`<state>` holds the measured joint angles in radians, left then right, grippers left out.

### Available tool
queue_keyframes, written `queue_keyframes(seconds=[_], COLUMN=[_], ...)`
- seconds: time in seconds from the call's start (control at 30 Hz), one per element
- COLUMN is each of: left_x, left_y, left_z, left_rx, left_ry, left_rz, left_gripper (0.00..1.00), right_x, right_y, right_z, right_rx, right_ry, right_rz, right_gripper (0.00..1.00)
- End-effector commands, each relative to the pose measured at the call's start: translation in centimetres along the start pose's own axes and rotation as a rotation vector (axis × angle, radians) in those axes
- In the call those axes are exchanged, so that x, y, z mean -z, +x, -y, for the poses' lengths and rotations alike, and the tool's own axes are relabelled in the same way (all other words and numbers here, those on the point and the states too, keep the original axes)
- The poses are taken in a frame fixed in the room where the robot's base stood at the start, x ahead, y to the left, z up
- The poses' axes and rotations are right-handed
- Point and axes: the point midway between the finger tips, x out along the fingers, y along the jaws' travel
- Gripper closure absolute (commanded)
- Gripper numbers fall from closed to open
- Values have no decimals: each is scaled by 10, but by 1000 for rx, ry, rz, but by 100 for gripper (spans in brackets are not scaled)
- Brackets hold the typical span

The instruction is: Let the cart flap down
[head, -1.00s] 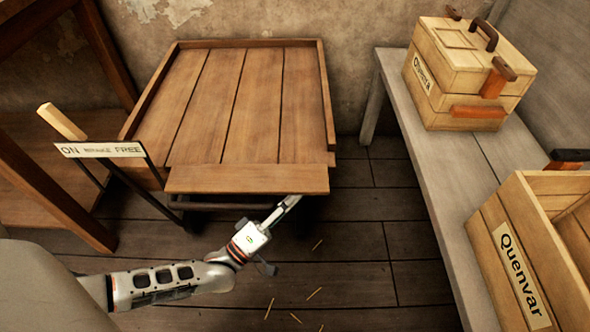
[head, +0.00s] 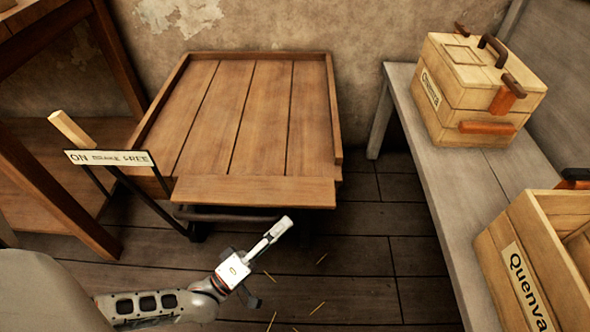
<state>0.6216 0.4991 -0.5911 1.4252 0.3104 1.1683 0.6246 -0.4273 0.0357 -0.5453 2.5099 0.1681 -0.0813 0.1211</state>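The wooden cart (head: 235,115) stands against the back wall, with a raised rim on its far, left and right sides. Its flap (head: 254,191) is a board across the near end, sticking out roughly level with the deck. A dark bar (head: 230,216) shows under the flap. My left gripper (head: 282,224) is just in front of and below the flap's near edge, apart from it. Its fingers look close together, but I cannot tell whether they are shut. My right gripper is not in view.
A brake lever (head: 72,130) with an "ON BRAKE FREE" plate (head: 110,158) stands left of the cart. On the right, a grey bench (head: 420,130) holds a lidded wooden box (head: 475,95) and an open crate (head: 525,285). The plank floor between is clear apart from small straw bits.

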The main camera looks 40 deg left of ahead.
Motion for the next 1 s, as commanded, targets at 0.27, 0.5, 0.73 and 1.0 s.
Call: queue_keyframes(seconds=[0.27,0.5,0.73,1.0], left_x=[1,1,1,1], left_y=[-46,-56,-56,-56], left_z=[1,0,1,0], left_rx=[2,0,0,0], left_ry=[0,1,1,1], left_rz=[-1,-1,-1,-1], left_gripper=[75,75,75,75], right_x=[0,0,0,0], right_y=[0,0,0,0], right_z=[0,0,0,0], right_rx=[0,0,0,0], right_ry=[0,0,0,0], right_rz=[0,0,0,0], right_gripper=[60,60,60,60])
